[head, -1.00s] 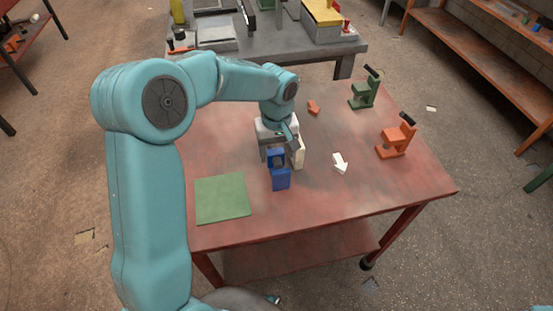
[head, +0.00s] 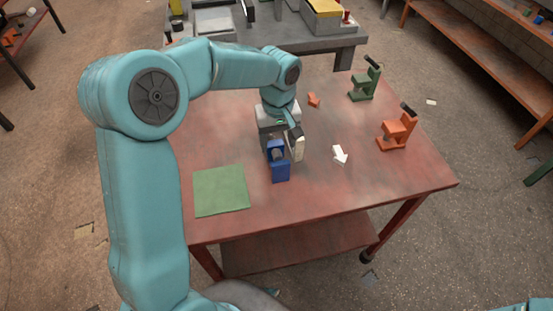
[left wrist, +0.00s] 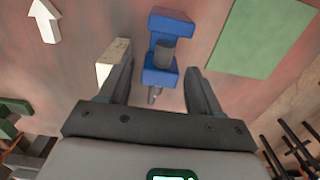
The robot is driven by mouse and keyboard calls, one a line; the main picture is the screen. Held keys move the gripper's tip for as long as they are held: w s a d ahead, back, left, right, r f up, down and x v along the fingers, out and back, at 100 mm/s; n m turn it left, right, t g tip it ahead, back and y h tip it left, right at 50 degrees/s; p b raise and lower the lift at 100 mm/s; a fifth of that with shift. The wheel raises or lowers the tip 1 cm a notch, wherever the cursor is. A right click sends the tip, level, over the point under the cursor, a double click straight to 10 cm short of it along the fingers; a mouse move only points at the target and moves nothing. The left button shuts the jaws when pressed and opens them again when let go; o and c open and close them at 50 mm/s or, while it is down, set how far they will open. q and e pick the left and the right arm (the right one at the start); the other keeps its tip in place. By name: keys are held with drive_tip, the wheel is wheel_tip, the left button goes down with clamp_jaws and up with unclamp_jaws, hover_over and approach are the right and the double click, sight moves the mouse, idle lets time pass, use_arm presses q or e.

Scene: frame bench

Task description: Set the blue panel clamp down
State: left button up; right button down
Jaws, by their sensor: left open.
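The blue panel clamp (head: 280,172) rests on the red table (head: 330,195), right of the green mat and not on it. It also shows in the left wrist view (left wrist: 160,75), with its grey screw running towards me. My left gripper (head: 281,141) is over the clamp's far end. In the left wrist view my left gripper (left wrist: 161,82) is open, one finger on each side of the clamp's near end, with gaps to both. A cream block (head: 298,146) stands close beside the clamp, by one finger; it also shows in the wrist view (left wrist: 112,60). My right gripper is not in view.
The green mat (head: 220,191) lies at the table's near left. A white arrow (head: 340,154), an orange arrow (head: 313,100), an orange clamp (head: 395,132) and a green clamp (head: 363,84) are to the right. The table's front right is clear.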

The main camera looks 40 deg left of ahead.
sight(276, 159)
use_arm(q)
wheel_tip(276, 159, down, 8)
drive_tip(key=shift+s+a+r, duration=0.1)
drive_tip(key=shift+s, duration=0.05)
drive_tip(key=c, duration=1.1)
drive_tip(key=shift+r, duration=0.1)
drive_tip(key=shift+c, duration=0.3)
drive_tip(key=shift+r, duration=0.1)
wheel_tip(276, 159, up, 20)
drive_tip(key=p, duration=0.1)
drive_tip(key=shift+p, duration=0.3)
drive_tip(key=shift+s, duration=0.1)
